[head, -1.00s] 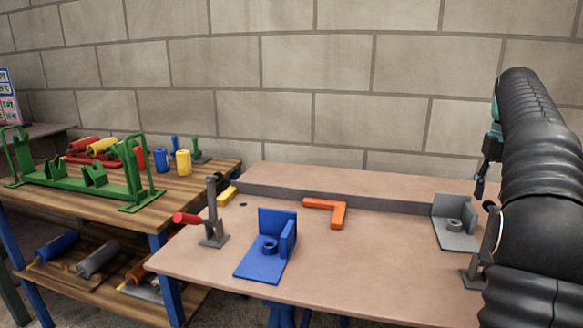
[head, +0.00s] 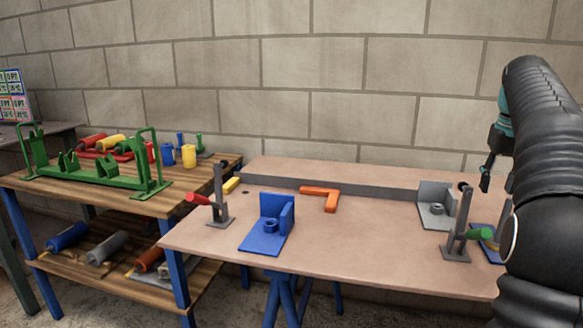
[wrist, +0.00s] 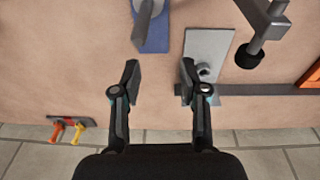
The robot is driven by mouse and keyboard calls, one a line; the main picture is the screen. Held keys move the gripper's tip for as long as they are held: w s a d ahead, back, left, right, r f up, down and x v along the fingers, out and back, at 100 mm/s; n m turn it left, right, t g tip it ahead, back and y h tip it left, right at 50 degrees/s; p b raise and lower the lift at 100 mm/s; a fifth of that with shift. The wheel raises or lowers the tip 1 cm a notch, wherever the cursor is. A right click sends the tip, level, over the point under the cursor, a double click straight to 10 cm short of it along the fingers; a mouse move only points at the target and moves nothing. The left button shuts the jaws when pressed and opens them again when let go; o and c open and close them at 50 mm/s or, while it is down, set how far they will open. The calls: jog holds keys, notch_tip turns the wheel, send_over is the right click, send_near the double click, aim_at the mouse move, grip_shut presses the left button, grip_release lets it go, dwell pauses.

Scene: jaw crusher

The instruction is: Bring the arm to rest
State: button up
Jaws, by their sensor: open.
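My gripper (head: 490,168) hangs from my black arm at the right of the head view, above the right end of the workbench (head: 350,258). In the wrist view my gripper (wrist: 160,78) has its two fingers spread, with nothing between them. Beyond the fingertips there are a grey bracket (wrist: 208,45) and a blue plate (wrist: 155,38); the gripper appears apart from both. In the head view the grey bracket (head: 434,212) stands below and left of the gripper. My arm partly hides the bench's right end.
A green-handled clamp (head: 459,235) stands close to my arm. A red-handled clamp (head: 216,205), a blue bracket (head: 265,238) and an orange L-shaped piece (head: 328,196) are on the bench. A wooden table (head: 110,197) at left holds a green rack (head: 100,178). A block wall stands behind.

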jog(key=s+a+r+t+h+b, duration=0.1)
jog(key=s+a+r+t, duration=0.15)
jog(key=s+a, duration=0.4)
jog(key=s+a+r+t+h, duration=0.1)
jog(key=s+a+t, duration=0.25)
jog(key=a, duration=0.55)
jog(key=s+a+f+n+g+y, duration=0.1)
jog(key=s+a+f, duration=0.6)
jog(key=f, duration=0.4)
jog(key=s+a+f+n+y+p, duration=0.1)
jog(key=s+a+f+n, duration=0.1)
jog(key=s+a+f, duration=0.5)
notch_tip(320, 180, down, 4)
jog(key=s, duration=0.2)
jog(key=shift+s+r+g+y+p, duration=0.15)
jog(key=shift+s+g+y+p, duration=0.15)
jog(key=shift+s+g+y, duration=0.1)
